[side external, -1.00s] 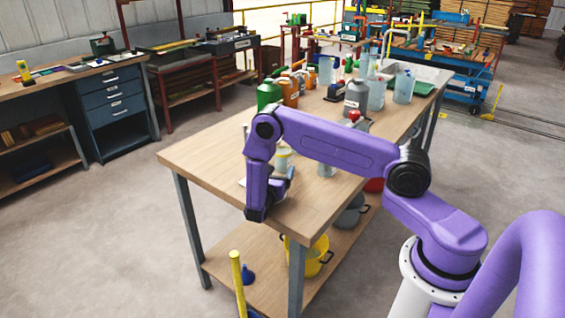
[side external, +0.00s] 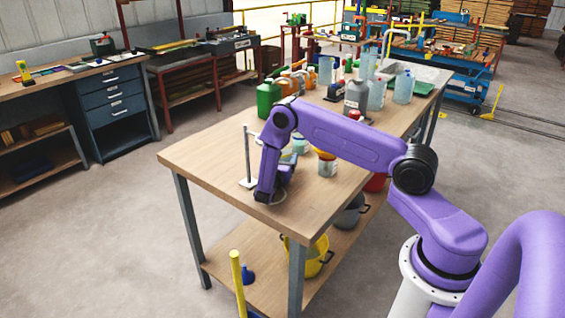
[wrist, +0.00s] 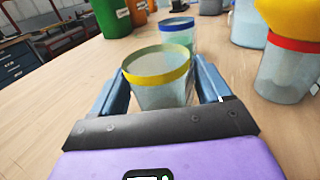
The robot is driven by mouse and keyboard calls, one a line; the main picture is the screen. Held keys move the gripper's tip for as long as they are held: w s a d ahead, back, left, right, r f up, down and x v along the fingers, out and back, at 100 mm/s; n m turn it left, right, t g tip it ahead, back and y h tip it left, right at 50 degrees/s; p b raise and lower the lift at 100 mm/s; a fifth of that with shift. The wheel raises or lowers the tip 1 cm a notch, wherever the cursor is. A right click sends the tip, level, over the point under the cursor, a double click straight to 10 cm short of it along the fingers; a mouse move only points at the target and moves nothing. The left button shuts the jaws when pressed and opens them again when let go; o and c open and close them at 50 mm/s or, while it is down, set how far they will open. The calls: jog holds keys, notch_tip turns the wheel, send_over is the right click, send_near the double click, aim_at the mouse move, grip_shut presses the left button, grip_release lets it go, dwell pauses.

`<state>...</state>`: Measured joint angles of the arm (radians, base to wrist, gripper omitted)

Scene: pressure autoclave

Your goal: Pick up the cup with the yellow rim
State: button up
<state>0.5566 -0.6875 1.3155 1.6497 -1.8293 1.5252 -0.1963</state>
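The clear cup with the yellow rim (wrist: 158,88) stands upright on the wooden table in the wrist view, directly ahead of my gripper. My gripper (wrist: 159,76) has its two blue-grey fingers spread, one on each side of the cup. The fingers are close to the cup's walls, and I cannot see clear contact. The cup's lower part is hidden behind my gripper body. In the side view my gripper (side external: 278,186) is low over the table near its front end, and my arm mostly hides the cup.
A blue-rimmed cup (wrist: 177,35) stands just behind. A red-rimmed cup (wrist: 288,70) with a yellow object on top is to the right. A green container (wrist: 112,17) stands behind left. A metal stand (side external: 247,160) is near my wrist. Bare tabletop (side external: 205,157) lies to the left.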

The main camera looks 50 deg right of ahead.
jog(key=c, duration=0.7)
jog(key=shift+o, duration=0.2)
jog(key=shift+r, duration=0.15)
